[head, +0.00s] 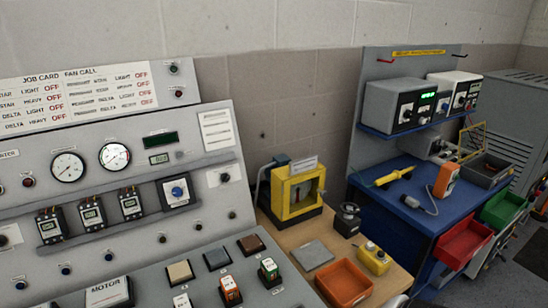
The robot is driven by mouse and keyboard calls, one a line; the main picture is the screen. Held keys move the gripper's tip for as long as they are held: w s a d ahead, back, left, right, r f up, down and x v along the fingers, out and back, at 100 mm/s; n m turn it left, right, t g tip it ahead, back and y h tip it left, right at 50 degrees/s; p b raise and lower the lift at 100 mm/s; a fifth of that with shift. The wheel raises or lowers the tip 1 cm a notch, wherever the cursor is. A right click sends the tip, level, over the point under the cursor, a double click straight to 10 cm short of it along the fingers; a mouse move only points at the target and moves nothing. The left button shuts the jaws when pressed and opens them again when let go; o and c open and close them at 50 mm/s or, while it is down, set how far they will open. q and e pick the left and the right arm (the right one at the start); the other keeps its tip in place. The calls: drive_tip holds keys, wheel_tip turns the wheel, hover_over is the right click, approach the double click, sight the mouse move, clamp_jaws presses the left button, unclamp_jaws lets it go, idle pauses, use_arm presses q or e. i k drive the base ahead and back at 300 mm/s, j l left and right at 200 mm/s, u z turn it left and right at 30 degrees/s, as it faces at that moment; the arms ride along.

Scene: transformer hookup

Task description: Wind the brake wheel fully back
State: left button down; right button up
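No part that I can surely tell as the brake wheel shows in the head view. A small black device with a round top (348,212) stands on the wooden bench beside a yellow framed box (298,190); it is too small to tell whether its top is a wheel. A blue rotary knob (177,191) sits on a white plate on the sloping grey control panel (110,220). Neither of my grippers is in view.
The wooden bench (285,232) also bears an orange tray (343,282), a grey plate (313,254) and a yellow device (374,259). A blue workbench (412,187) with tools and red and green bins stands at the right. Several switches and meters crowd the panel.

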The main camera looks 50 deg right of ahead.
sight(348, 210)
drive_tip(key=z, duration=2.15)
drive_tip(key=i+l+u, duration=0.1)
drive_tip(key=u, duration=0.3)
drive_tip(key=i+l+u, duration=0.1)
drive_tip(key=u, duration=0.35)
drive_tip(key=i+l+u, duration=0.1)
drive_tip(key=l+u, duration=0.15)
drive_tip(key=u, duration=0.15)
